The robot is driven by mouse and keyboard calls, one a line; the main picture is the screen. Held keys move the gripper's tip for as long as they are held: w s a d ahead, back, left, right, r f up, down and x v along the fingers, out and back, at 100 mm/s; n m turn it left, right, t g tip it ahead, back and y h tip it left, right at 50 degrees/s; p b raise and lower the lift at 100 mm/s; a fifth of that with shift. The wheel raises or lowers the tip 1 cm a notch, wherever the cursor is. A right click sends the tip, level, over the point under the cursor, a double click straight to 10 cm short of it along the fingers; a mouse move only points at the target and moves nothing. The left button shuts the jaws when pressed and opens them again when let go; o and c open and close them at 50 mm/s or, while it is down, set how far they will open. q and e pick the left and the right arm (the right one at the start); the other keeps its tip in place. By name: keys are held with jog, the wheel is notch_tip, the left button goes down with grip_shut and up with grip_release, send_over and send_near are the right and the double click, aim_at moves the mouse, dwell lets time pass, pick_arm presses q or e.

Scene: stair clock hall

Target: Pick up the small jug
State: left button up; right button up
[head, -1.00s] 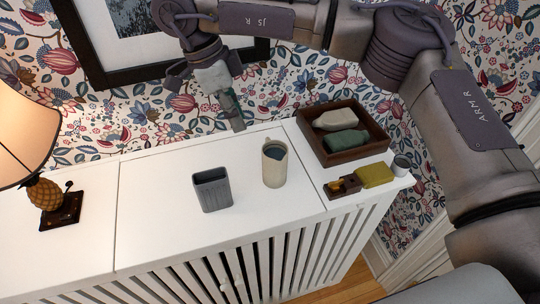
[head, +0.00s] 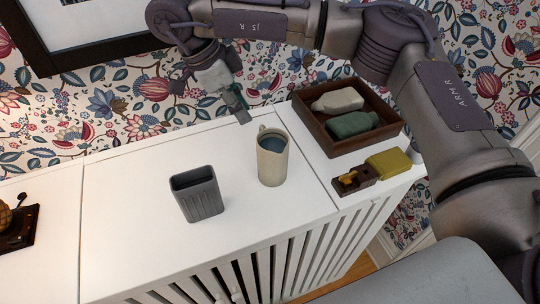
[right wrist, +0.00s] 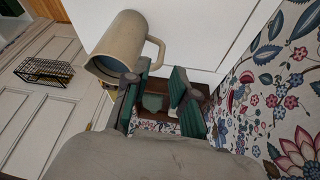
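The small jug (head: 271,164), cream with a blue-grey inside, stands upright on the white radiator cover (head: 130,205). Its handle is at the upper left of its rim in the head view. My right gripper (head: 242,116) is above the back edge of the cover, just behind and left of the jug, and apart from it. In the right wrist view, its two green-padded fingers (right wrist: 160,82) are spread with nothing between them. The jug (right wrist: 122,45) shows just beyond them, its handle facing the gap. My left gripper is out of view.
A grey ribbed cup (head: 198,196) stands left of the jug. A dark wooden tray (head: 336,151) with two bottles is at the right. A small brown box (head: 352,181) and an olive block (head: 389,163) lie before it. The patterned wall is close behind.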

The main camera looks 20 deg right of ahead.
aim_at(272, 143)
jog(key=x, duration=0.8)
jog(key=shift+w+d+f, duration=0.1)
jog(key=shift+w+f, duration=0.05)
jog(key=shift+f, duration=0.2)
jog(key=shift+d+f+p, duration=0.2)
jog(key=shift+f+p, duration=0.1)
jog(key=shift+f, duration=0.05)
jog(key=shift+a, duration=0.1)
jog(key=shift+c, duration=0.4)
grip_shut()
jog(key=shift+r, duration=0.1)
